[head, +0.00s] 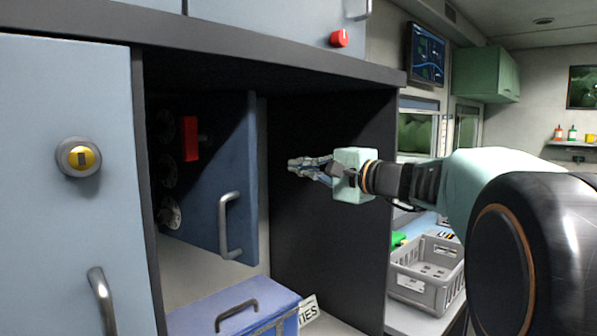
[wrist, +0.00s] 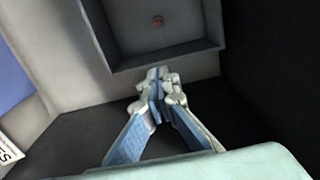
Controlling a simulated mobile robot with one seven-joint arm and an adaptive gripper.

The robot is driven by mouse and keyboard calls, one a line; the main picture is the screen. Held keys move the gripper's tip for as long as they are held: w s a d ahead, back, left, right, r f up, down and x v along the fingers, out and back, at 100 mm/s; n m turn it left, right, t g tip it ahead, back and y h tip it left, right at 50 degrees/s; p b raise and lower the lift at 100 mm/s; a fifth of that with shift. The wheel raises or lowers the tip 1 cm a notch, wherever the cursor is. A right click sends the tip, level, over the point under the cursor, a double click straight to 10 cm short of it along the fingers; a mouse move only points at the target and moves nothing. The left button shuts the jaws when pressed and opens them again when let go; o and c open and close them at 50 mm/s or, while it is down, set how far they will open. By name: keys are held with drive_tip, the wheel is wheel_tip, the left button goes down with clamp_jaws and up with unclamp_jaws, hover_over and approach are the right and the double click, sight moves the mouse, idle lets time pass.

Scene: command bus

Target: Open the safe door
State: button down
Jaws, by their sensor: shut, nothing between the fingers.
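The blue safe door (head: 215,190) stands inside the dark cabinet bay in the head view, with a grey bar handle (head: 230,226) near its right edge and a red block (head: 187,138) at its shadowed left. Its thick right edge shows, so it seems swung out, but its angle is hard to tell. My gripper (head: 291,167) is shut and empty, to the right of the door and apart from its handle. In the wrist view the closed fingertips (wrist: 160,82) lie before a grey-framed dark recess (wrist: 180,52), likely the safe's interior, with a small red thing inside.
A blue case (head: 235,308) with a handle and a sign (head: 308,311) sits on the bay floor below the door. The dark right bay wall (head: 335,235) is close to my gripper. A grey crate (head: 427,275) stands outside, to the right.

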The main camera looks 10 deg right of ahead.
drive_tip(key=shift+w+a, duration=0.15)
drive_tip(key=shift+w, duration=0.05)
drive_tip(key=shift+s, duration=0.1)
